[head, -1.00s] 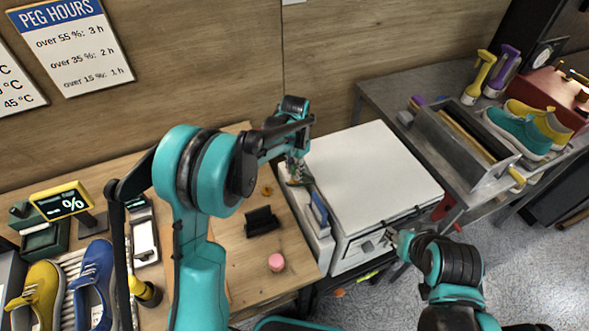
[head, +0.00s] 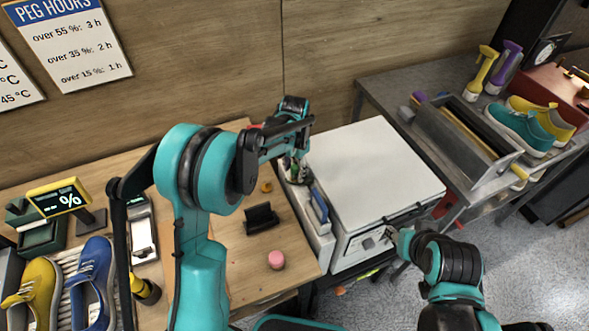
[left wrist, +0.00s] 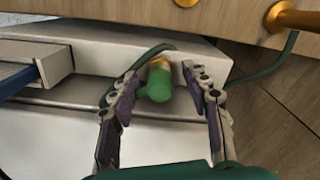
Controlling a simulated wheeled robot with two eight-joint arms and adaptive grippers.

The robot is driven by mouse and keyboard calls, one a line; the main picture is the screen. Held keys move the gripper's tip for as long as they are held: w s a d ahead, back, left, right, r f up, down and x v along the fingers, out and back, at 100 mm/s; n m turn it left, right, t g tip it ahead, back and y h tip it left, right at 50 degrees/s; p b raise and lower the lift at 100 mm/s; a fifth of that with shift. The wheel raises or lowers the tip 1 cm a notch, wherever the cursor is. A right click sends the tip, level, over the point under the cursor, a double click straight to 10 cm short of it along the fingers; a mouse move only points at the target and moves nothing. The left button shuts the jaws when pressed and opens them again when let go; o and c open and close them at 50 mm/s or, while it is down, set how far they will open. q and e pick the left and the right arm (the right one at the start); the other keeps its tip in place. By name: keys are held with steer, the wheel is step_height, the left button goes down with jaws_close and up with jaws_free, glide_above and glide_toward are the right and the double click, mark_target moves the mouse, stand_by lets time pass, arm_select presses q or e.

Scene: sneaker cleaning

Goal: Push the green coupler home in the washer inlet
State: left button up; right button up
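The green coupler (left wrist: 157,86) shows in the left wrist view, with a brass-coloured collar (left wrist: 160,62) at its far end and a dark green hose beside it. My left gripper (left wrist: 163,78) is open, with one finger on each side of the coupler and a visible gap on both sides. In the head view the left gripper (head: 295,172) is over the back left of the white washer (head: 375,175), with a bit of green between its fingers. The inlet and how deep the coupler sits cannot be made out. My right gripper (head: 394,238) is at the washer's front; its fingers are unclear.
A black holder (head: 262,219) and a pink round piece (head: 276,260) are on the wooden table left of the washer. A blue bar (head: 319,206) lies along the washer's left side. A grey metal bin (head: 462,140) stands on the bench at right.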

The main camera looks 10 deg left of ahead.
mark_target(294, 167)
arm_select(q)
steer(key=shift+r, duration=0.15)
step_height(294, 167, up, 12)
stand_by(0.4)
stand_by(0.3)
steer(key=s+a+r+n+t, duration=0.2)
steer(key=s, duration=0.4)
steer(key=s+a+r+n+t, duration=0.2)
steer(key=s, duration=0.5)
steer(key=s+a+f+n+t, duration=0.1)
steer(key=s+f+n+t, duration=0.2)
steer(key=s, duration=0.7)
steer(key=shift+s+a+f+b, duration=0.2)
steer(key=shift+a+f+b, duration=0.2)
steer(key=shift+f, duration=0.25)
